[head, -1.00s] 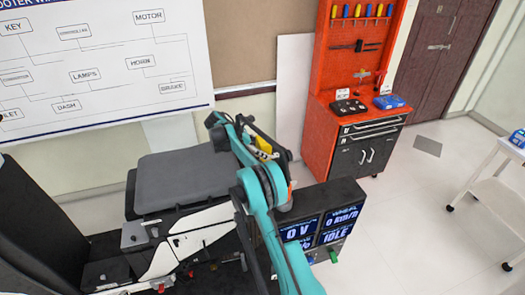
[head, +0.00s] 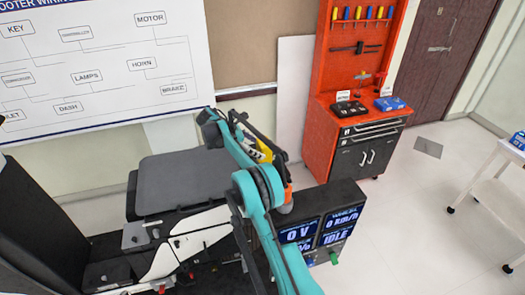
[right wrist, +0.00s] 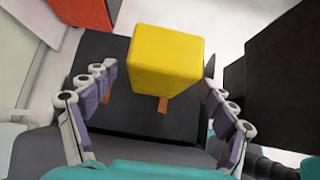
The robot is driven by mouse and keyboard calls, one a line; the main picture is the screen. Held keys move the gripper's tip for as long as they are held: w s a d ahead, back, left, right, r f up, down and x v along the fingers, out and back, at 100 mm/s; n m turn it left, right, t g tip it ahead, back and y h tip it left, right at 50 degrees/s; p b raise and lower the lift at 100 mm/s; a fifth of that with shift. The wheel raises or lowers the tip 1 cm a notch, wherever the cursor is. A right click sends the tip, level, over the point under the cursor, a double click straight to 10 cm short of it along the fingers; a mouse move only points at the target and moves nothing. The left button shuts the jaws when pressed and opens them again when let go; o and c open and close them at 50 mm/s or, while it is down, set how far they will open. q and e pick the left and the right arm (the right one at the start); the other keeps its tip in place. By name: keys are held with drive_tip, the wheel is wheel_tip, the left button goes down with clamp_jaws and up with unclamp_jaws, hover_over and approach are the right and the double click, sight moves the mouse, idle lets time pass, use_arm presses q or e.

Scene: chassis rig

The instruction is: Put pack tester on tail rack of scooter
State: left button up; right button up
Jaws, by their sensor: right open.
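The pack tester, a yellow block (right wrist: 167,67), stands between the spread fingers of my right gripper (right wrist: 158,95) in the right wrist view. The fingers are open, with a visible gap on each side of the block. The block appears to stand on the dark tail rack (right wrist: 122,120), which has small orange-brown strips by the block's base. In the head view my right gripper (head: 243,140) is just right of the scooter's grey seat (head: 180,178), and only a sliver of the yellow block (head: 262,152) shows. The rack is mostly hidden there. My left gripper is out of view.
A black display box (head: 325,225) reading 0 V and IDLE stands close right of my right arm. A red tool cabinet (head: 325,125) stands behind, and a white cart (head: 497,190) at the far right.

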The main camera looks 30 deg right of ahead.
drive_tip(key=v, duration=0.8)
drive_tip(key=s+a+r+m+t+y, duration=0.25)
drive_tip(key=s+a+r, duration=0.2)
drive_tip(key=s, duration=0.35)
drive_tip(key=s+a+r+m+t+y, duration=0.2)
drive_tip(key=s+a+r+m+t, duration=0.15)
drive_tip(key=s+r, duration=0.35)
drive_tip(key=s+a+f+m+t+y, duration=0.1)
drive_tip(key=s+a+f+m, duration=0.2)
drive_tip(key=s, duration=0.4)
drive_tip(key=s+a+f+m+t+y, duration=0.1)
drive_tip(key=s+a+f+m+y, duration=0.1)
drive_tip(key=s, duration=0.6)
drive_tip(key=s+a+f+m+t+y, duration=0.1)
drive_tip(key=s+a+f+m, duration=0.3)
drive_tip(key=s, duration=0.3)
drive_tip(key=shift+s+a+f+p, duration=0.4)
drive_tip(key=shift+a+f+p, duration=0.05)
drive_tip(key=shift+a, duration=0.4)
drive_tip(key=shift+f, duration=0.1)
wheel_tip(320, 180, down, 12)
drive_tip(key=b, duration=1.2)
drive_tip(key=shift+f+b, duration=0.2)
drive_tip(key=shift+b, duration=0.15)
